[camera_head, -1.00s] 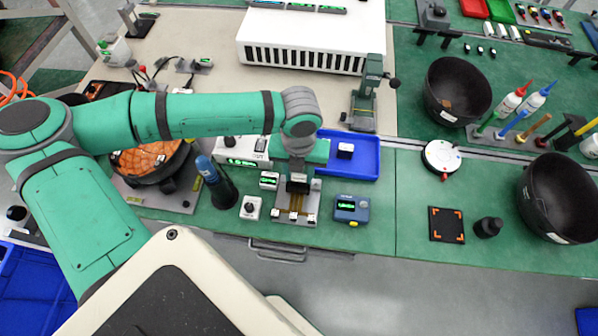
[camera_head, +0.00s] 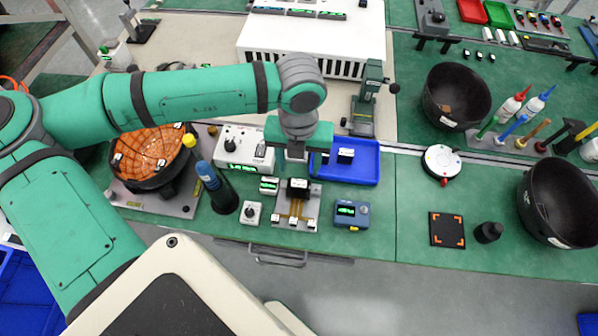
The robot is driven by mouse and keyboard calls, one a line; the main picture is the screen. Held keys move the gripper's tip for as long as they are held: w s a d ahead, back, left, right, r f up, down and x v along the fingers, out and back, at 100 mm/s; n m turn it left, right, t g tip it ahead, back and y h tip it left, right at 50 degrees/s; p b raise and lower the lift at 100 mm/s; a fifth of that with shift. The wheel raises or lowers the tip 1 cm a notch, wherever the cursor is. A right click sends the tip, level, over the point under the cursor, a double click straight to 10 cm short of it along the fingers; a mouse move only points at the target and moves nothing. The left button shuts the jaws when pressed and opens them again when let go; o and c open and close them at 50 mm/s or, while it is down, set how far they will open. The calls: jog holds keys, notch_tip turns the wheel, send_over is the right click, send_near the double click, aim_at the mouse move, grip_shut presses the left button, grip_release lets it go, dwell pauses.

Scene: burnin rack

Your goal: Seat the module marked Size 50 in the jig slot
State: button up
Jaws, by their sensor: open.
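The jig (camera_head: 283,207), a light plate with brass-coloured strips, lies at the front of the green bench. A small dark module with a light top (camera_head: 298,185) sits at the jig's back part, where the slot appears to be. Its marking is too small to read, and I cannot tell whether it is fully down. My gripper (camera_head: 296,158) is open, above and behind this module and apart from it. Another small module with a white top (camera_head: 346,155) lies in the blue tray (camera_head: 368,172) to the right of my gripper.
A blue box with a green display (camera_head: 351,213) stands right of the jig. A white instrument (camera_head: 235,150) is behind. Free green bench lies right of the blue box.

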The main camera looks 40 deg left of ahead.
jog(key=shift+r, duration=2.05)
